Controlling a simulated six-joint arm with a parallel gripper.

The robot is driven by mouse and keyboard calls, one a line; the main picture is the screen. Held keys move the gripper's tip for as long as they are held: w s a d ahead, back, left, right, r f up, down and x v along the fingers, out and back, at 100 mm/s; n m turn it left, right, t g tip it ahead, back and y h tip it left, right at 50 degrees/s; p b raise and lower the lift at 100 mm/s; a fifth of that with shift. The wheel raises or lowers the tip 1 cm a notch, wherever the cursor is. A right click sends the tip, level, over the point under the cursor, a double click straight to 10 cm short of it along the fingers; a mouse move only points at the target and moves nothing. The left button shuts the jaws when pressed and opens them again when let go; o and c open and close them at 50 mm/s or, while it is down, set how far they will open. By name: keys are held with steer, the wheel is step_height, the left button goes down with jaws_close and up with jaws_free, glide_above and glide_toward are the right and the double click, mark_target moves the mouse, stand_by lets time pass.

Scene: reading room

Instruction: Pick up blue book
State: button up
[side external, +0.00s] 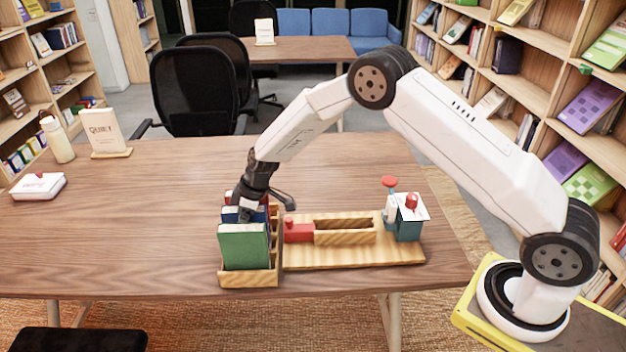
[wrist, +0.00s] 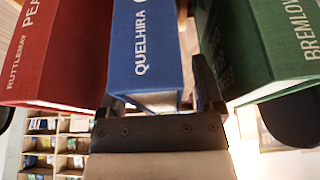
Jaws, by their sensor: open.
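The blue book (wrist: 150,50), lettered QUELHIRA, stands between a red book (wrist: 60,50) and a green book (wrist: 265,45) in the wrist view. In the side view the blue book (side external: 230,214) is partly hidden behind the green book (side external: 243,247) and my gripper. The books stand in a wooden rack (side external: 249,280). My gripper (side external: 246,208) is down at the top of the books. In the wrist view its open fingers (wrist: 158,96) lie on either side of the blue book, the right one in the gap beside the green book.
A wooden tray (side external: 350,256) with a red block (side external: 298,231) and a blue-grey box (side external: 409,222) with stamps adjoins the rack's right side. A bottle (side external: 58,140), a sign (side external: 104,130) and a white box (side external: 38,186) stand at the left. The table's middle left is clear.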

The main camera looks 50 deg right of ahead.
steer(key=shift+f, duration=0.1)
stand_by(0.3)
jaws_close()
stand_by(1.3)
